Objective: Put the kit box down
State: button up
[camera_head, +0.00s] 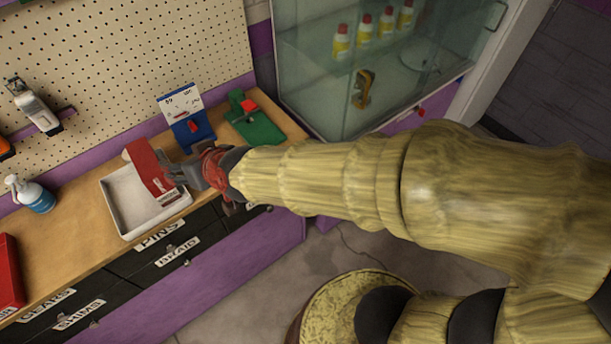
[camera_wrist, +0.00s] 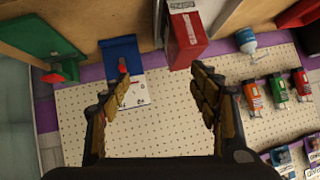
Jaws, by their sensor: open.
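The kit box (camera_head: 149,166) is red with a white label and sits upright, slightly tilted in the picture, in the white tray (camera_head: 118,191) on the wooden counter. In the wrist view the red box (camera_wrist: 188,42) is ahead of the fingers, toward the right one, and not between them. My gripper (camera_head: 186,176) is just right of the box in the head view. Its fingers are spread and empty in the wrist view (camera_wrist: 155,84).
A blue stand with a price card (camera_head: 180,103) and a green fixture (camera_head: 258,128) stand right of the tray. A spray bottle (camera_head: 34,195) and a red box (camera_head: 8,272) are at left. A pegboard (camera_head: 110,70) and glass cabinet (camera_head: 375,60) rise behind.

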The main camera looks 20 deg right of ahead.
jog(key=s+d+r+m+g+h, duration=0.1)
jog(key=s+d+g+h, duration=0.1)
jog(key=s+d, duration=0.7)
jog(key=s+d+r+m+g+h, duration=0.1)
jog(key=s+d+r+g+h, duration=0.1)
jog(key=s+d, duration=0.7)
jog(key=d, duration=0.5)
jog(key=shift+s+d+r+m+h, duration=0.15)
jog(key=shift+s+d+m+h, duration=0.15)
jog(key=shift+s+d+h, duration=0.1)
jog(key=shift+a, duration=0.15)
